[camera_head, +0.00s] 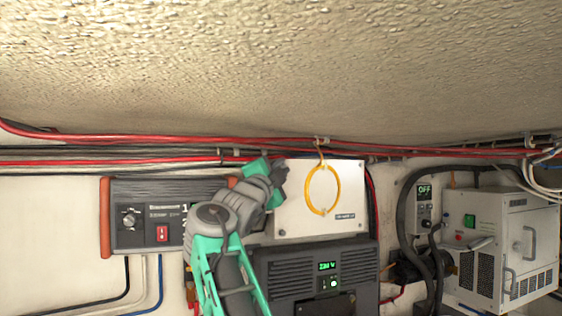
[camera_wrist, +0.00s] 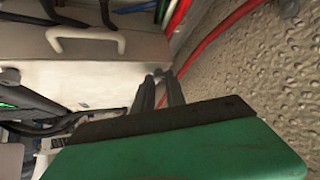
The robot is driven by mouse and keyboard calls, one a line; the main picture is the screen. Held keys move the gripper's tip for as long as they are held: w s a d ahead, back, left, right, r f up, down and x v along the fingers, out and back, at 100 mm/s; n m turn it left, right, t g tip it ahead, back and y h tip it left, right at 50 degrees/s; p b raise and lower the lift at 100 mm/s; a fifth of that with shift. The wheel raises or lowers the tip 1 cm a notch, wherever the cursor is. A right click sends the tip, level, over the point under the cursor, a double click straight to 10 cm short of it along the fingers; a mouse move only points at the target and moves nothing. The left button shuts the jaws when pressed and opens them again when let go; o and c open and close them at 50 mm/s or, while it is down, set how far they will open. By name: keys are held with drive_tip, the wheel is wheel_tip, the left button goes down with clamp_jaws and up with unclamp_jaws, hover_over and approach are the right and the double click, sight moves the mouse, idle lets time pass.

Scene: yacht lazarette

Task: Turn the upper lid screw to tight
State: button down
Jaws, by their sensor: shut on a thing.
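A white box with a flat lid (camera_head: 300,215) is on the wall in the head view, above a dark grey unit. My gripper (camera_head: 283,172) is at the upper left corner of this lid. The upper lid screw cannot be made out in the head view, where my gripper covers that corner. In the wrist view, the two dark fingers of my gripper (camera_wrist: 160,82) are close together. A small grey piece shows at their tips, probably the screw, but its turn position cannot be read. My gripper is shut on it.
A yellow ring (camera_head: 310,194) hangs in front of the lid. Red cables (camera_head: 400,150) run just above, under the rough ceiling (camera_head: 280,70). A dark control panel (camera_head: 140,238) is at left; a white cabinet (camera_head: 487,255) and thick black cables (camera_head: 402,215) are at right.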

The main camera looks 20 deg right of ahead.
drive_tip(key=shift+r+m+g+p, duration=0.15)
drive_tip(key=shift+m+g+p, duration=0.15)
drive_tip(key=shift+m+g, duration=0.15)
idle(0.3)
drive_tip(key=c, duration=1.4)
unclamp_jaws()
drive_tip(key=shift+o, duration=0.2)
drive_tip(key=b+v, duration=0.4)
drive_tip(key=v, duration=0.3)
drive_tip(key=shift+s+a+b, duration=0.25)
drive_tip(key=shift+b, duration=0.1)
